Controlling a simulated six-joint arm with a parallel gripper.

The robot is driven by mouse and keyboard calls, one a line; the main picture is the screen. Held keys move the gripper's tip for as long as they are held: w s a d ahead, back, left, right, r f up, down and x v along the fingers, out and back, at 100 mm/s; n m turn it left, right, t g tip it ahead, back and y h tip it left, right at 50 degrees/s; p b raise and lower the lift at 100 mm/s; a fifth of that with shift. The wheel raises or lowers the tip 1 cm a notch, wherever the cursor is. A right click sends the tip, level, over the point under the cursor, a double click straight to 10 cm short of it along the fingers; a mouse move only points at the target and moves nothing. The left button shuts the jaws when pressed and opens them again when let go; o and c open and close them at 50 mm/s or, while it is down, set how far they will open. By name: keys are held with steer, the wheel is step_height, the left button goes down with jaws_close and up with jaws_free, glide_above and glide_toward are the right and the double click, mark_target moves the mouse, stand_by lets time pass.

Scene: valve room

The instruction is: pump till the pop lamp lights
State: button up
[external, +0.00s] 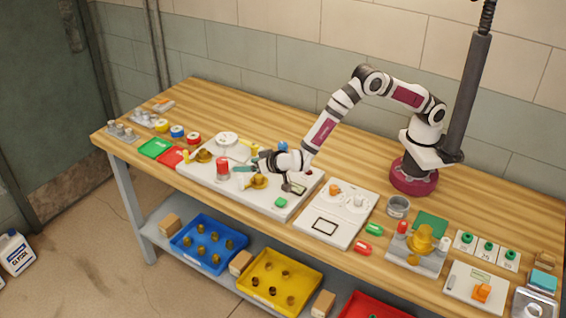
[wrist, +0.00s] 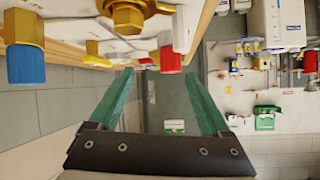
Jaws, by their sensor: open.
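A white test board (external: 215,181) lies on the wooden bench. It carries a red-capped cylinder (external: 222,166), brass fittings (external: 258,181), a round white gauge (external: 227,139), a blue knob (external: 283,147) and a green block (external: 280,202). I cannot tell which part is the pump or the pop lamp, or whether any lamp is lit. My gripper (external: 245,168) is low over the board, just right of the red-capped cylinder. In the wrist view its green fingers (wrist: 160,76) are spread and empty. A red cap (wrist: 170,60) and a brass hex fitting (wrist: 127,16) show beyond them.
A white panel (external: 325,228) with an orange knob stands right of the board. Further right are a grey cup (external: 398,206) and a brass valve stand (external: 421,242). Green (external: 155,148) and red (external: 172,159) trays lie left. Blue (external: 208,243) and yellow (external: 279,282) bins sit below.

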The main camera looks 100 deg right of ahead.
mark_target(222, 166)
steer(key=w+d+f, duration=0.1)
steer(key=w+d, duration=0.2)
steer(key=w+d+f+n, duration=0.1)
steer(key=w+d+f, duration=0.1)
steer(key=w+d, duration=0.1)
steer(key=w+d+f+n+t, duration=0.1)
steer(key=w+d, duration=0.2)
steer(key=shift+w+d+f+h, duration=0.15)
steer(key=shift+w+f+h, duration=0.15)
steer(key=shift+w+h, duration=0.1)
